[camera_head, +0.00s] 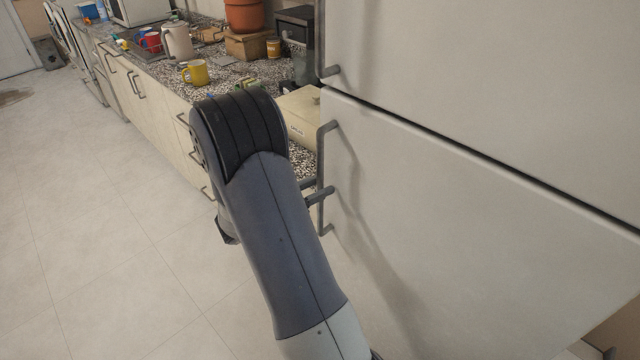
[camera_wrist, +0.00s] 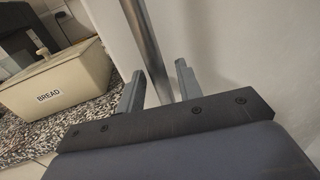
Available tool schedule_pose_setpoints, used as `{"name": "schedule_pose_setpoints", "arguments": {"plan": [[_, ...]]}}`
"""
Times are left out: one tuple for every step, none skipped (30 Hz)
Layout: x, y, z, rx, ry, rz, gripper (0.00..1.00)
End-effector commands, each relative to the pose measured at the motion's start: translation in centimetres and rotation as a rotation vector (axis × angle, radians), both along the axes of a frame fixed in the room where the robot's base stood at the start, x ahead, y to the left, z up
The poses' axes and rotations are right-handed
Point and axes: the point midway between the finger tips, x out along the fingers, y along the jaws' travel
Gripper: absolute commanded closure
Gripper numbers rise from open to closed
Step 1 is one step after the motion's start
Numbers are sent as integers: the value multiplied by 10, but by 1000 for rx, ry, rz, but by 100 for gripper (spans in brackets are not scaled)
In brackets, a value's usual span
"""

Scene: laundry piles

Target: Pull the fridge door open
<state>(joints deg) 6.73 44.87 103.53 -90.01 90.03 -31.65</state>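The fridge has a large off-white lower door (camera_head: 450,220) and an upper door (camera_head: 480,80), with a dark gap between them. Both doors look shut. The lower door has a grey vertical bar handle (camera_head: 321,160) along its left edge. My gripper (camera_head: 318,196) is at the lower part of that handle, mostly hidden behind my arm in the head view. In the wrist view, the handle bar (camera_wrist: 150,45) passes between the two fingertips of my gripper (camera_wrist: 160,80). The fingers are apart, one on each side of the bar, with small gaps showing.
A speckled counter (camera_head: 228,75) runs left of the fridge. A cream bread box (camera_wrist: 60,85) sits on it close by. A yellow mug (camera_head: 196,73), a kettle (camera_head: 177,40) and a terracotta pot (camera_head: 243,15) stand further along. The tiled floor (camera_head: 100,240) at left is clear.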

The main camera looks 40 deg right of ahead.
Motion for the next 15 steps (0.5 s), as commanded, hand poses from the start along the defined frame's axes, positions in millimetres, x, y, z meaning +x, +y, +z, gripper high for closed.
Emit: {"name": "schedule_pose_setpoints", "arguments": {"plan": [[-1, -4, 0, 1, 0, -1, 66], [-1, -5, 0, 1, 0, -2, 66], [-1, -6, 0, 1, 0, -1, 66], [-1, -7, 0, 1, 0, -1, 66], [-1, -7, 0, 1, 0, -1, 66], [-1, -7, 0, 1, 0, -1, 66], [-1, -8, 0, 1, 0, 0, 66], [-1, -7, 0, 1, 0, 0, 66], [-1, -7, 0, 1, 0, 0, 66], [-1, -7, 0, 1, 0, 0, 66], [-1, -7, 0, 1, 0, 0, 66], [-1, -7, 0, 1, 0, 0, 68], [-1, -7, 0, 1, 0, 0, 70], [-1, -7, 0, 1, -1, 0, 72], [-1, -7, 0, 1, -1, 0, 76]]}}
